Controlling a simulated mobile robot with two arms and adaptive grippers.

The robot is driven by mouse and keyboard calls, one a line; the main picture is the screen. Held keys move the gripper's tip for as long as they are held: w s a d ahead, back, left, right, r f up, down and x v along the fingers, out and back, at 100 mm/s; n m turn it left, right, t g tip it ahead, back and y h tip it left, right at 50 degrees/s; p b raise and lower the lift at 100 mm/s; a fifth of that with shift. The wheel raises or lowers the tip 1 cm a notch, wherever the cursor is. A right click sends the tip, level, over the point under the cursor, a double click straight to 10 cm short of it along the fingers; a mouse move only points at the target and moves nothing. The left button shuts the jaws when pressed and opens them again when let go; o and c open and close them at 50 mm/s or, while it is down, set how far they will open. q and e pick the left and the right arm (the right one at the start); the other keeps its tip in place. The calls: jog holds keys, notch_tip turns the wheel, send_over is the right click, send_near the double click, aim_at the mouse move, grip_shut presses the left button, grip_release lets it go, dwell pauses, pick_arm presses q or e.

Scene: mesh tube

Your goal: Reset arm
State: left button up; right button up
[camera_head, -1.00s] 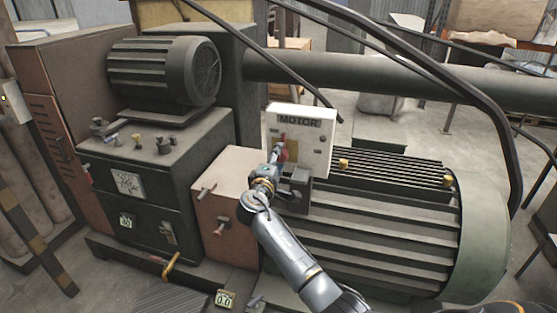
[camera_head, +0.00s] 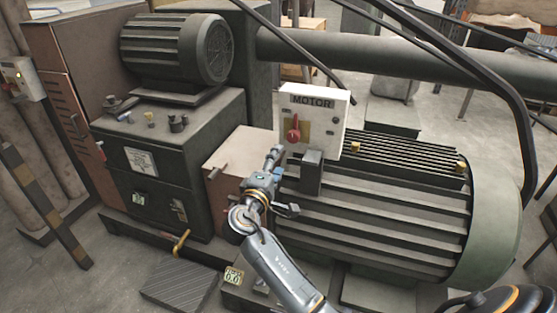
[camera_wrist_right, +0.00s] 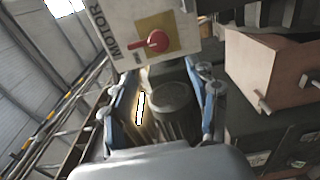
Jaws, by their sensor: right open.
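My right arm comes in from the bottom of the head view. Its gripper (camera_head: 277,163) is just below and left of the white MOTOR control box (camera_head: 325,127), apart from the red switch knob (camera_head: 293,129). In the right wrist view the gripper (camera_wrist_right: 163,90) is open, its two blue-edged fingers spread with nothing held between them. The red knob (camera_wrist_right: 157,41) sits on a yellow plate on the box, beyond the fingertips. My left gripper is not in view.
A large ribbed green motor (camera_head: 390,215) fills the right, below a thick horizontal pipe (camera_head: 400,72). A smaller motor (camera_head: 172,50) sits on a dark cabinet (camera_head: 180,165) at left. A black bent tube (camera_head: 480,75) arches at the right. Open floor shows behind.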

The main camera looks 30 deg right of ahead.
dwell(0.3)
notch_tip(320, 180, down, 19)
jog(key=a+n+y, duration=0.2)
jog(key=a+y, duration=0.1)
jog(key=y, duration=0.2)
jog(key=s+a+f+g+y, duration=0.2)
jog(key=s+f, duration=0.4)
jog(key=f, duration=0.5)
jog(key=s+a+f+g+y, duration=0.25)
jog(key=s+f, duration=0.35)
jog(key=f, duration=0.6)
jog(key=s+a+f+m+g+y, duration=0.1)
jog(key=s+f+m+g+y, duration=0.1)
jog(key=s+f, duration=0.65)
jog(key=s+a+f+m+g+y, duration=0.15)
jog(key=s+f, duration=0.45)
jog(key=s, duration=0.6)
jog(key=s+f+m+g, duration=0.1)
jog(key=s+f+m, duration=0.1)
jog(key=s, duration=0.8)
jog(key=s+f+m+g, duration=0.1)
jog(key=s+f, duration=0.3)
jog(key=s, duration=0.6)
jog(key=shift+s+d+m+g+y, duration=0.3)
jog(key=shift+d+m+y, duration=0.15)
jog(key=shift+m, duration=0.3)
